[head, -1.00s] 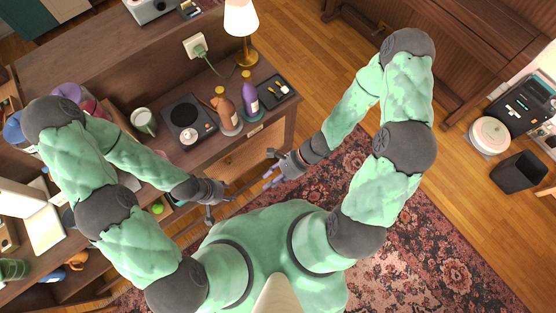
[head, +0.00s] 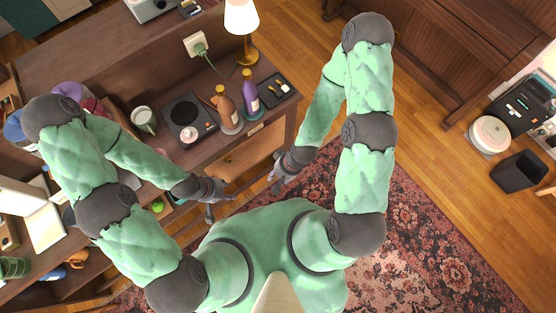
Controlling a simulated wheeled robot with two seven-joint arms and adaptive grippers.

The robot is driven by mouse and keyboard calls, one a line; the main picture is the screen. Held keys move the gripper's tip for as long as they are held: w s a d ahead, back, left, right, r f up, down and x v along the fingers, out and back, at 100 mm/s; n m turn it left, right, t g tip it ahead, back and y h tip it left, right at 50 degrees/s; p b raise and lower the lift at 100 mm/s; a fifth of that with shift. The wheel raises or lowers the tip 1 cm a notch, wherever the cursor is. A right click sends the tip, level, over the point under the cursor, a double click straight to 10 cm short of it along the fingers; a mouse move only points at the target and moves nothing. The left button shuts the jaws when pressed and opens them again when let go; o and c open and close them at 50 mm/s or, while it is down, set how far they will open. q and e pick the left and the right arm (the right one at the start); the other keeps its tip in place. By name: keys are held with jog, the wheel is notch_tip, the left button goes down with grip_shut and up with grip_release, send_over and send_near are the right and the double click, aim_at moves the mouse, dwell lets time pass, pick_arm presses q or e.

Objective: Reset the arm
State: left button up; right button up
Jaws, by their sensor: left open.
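My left gripper (head: 219,201) is open and held in front of the dark wooden cabinet, close to my body. I see nothing between its fingers. My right gripper (head: 275,178) is to the right of it, in front of the cabinet's right end. Its fingers are small and seen from above, so I cannot tell whether it is open. No held object shows there. Both arms are bent, with the elbows out to the sides.
The cabinet top (head: 172,75) carries a brown bottle (head: 228,113), a purple bottle (head: 249,96), a black turntable-like device (head: 184,116), a mug (head: 143,119) and a lit lamp (head: 241,20). A patterned rug (head: 420,240) covers the floor. A black bin (head: 518,172) stands at right.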

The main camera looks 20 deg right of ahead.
notch_tip(320, 180, down, 6)
jog(key=b, duration=0.6)
jog(key=shift+f, duration=0.1)
dwell(0.5)
